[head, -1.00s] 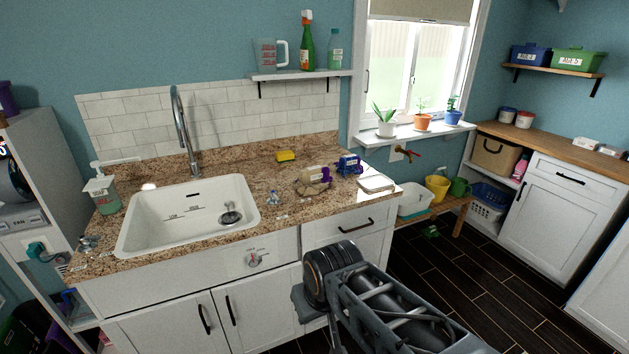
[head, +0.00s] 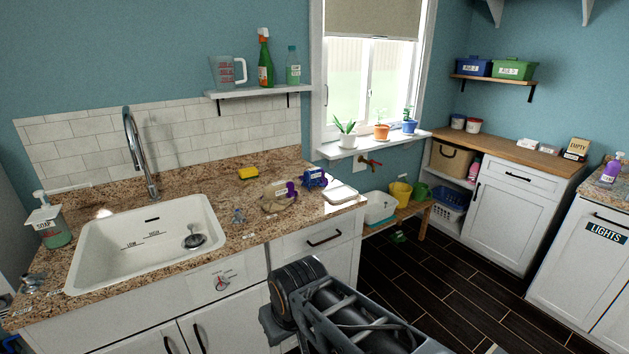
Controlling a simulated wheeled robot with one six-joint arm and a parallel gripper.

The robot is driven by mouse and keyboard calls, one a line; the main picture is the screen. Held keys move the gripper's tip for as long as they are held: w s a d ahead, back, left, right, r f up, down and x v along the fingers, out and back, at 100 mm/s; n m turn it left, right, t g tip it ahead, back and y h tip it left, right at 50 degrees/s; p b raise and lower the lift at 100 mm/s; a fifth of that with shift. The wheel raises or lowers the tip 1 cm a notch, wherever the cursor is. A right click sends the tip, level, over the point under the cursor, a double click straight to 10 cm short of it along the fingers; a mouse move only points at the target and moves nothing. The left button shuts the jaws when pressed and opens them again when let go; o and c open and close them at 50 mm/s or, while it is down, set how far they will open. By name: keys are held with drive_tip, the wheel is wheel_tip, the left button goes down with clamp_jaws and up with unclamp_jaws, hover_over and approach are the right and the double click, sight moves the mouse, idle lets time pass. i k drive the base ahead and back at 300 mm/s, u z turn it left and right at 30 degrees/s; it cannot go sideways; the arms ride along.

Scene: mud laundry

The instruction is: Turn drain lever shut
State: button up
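A round dial with a red pointer (head: 222,282), which looks like the drain lever, is on the white panel below the counter's front edge, right of the sink's middle. Its markings are too small to read. The white sink (head: 95,248) is set in the speckled counter, with a dark round drain fitting (head: 194,239) in its floor. The sink looks empty, with small level marks on its back wall. My arm rises at the bottom centre, to the right of the dial and apart from it in the picture. My gripper's fingers do not show.
A tall faucet (head: 135,150) stands behind the sink, and a soap bottle (head: 46,222) at its left. A yellow sponge (head: 248,172) and a white soap-dish-like tray (head: 341,193) lie on the counter. Dark floor (head: 430,285) is clear at right; a low bench (head: 400,219) holds tubs.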

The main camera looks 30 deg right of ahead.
sight(28, 278)
drive_tip(key=z, duration=0.55)
drive_tip(key=k, duration=0.3)
drive_tip(key=u, duration=2.35)
drive_tip(key=i, duration=1.45)
drive_tip(key=z, duration=0.55)
drive_tip(key=i, duration=0.9)
drive_tip(key=z, duration=0.4)
